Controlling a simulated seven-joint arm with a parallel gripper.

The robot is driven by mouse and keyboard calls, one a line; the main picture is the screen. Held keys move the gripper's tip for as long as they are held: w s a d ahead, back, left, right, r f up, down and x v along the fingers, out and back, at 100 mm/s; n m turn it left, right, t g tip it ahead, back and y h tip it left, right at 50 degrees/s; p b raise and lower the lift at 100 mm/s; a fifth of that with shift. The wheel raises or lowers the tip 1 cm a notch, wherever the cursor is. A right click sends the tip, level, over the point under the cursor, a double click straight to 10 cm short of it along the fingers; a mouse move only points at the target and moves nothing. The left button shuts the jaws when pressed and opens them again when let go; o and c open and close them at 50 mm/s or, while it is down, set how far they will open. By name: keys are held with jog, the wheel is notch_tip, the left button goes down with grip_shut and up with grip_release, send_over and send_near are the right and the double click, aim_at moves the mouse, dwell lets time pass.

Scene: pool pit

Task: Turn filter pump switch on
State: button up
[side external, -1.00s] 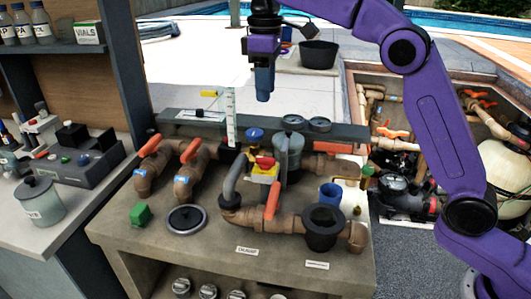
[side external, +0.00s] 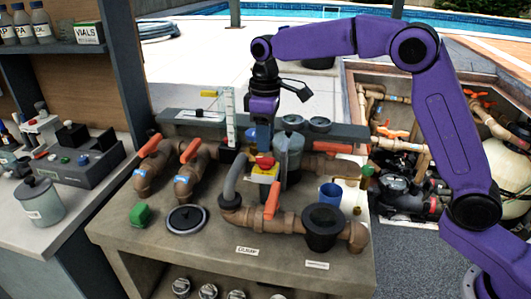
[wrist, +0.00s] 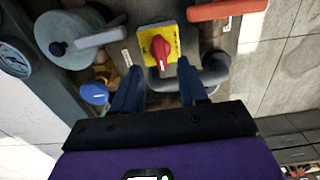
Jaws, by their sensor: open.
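The switch is a red rotary knob (wrist: 159,51) on a yellow plate (wrist: 171,34), mounted among the pipes on the bench. In the side view the yellow plate (side external: 265,176) shows just below my gripper (side external: 264,160), with the knob partly hidden by the fingertips. In the wrist view my gripper (wrist: 158,80) is open, with its two blue fingers apart and pointing toward the switch. The knob lies ahead of the gap between the fingers. Nothing is held. I cannot tell whether the fingertips touch the knob.
A grey filter canister (side external: 289,153) stands close on the right. A grey curved hose (side external: 233,182) and orange-handled valves (side external: 191,151) are on the left. A blue knob (wrist: 95,93) is near the left finger. A black round strainer pot (side external: 323,228) stands at front right.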

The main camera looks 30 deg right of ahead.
aim_at(265, 157)
jog(key=shift+f, duration=2.5)
grip_shut()
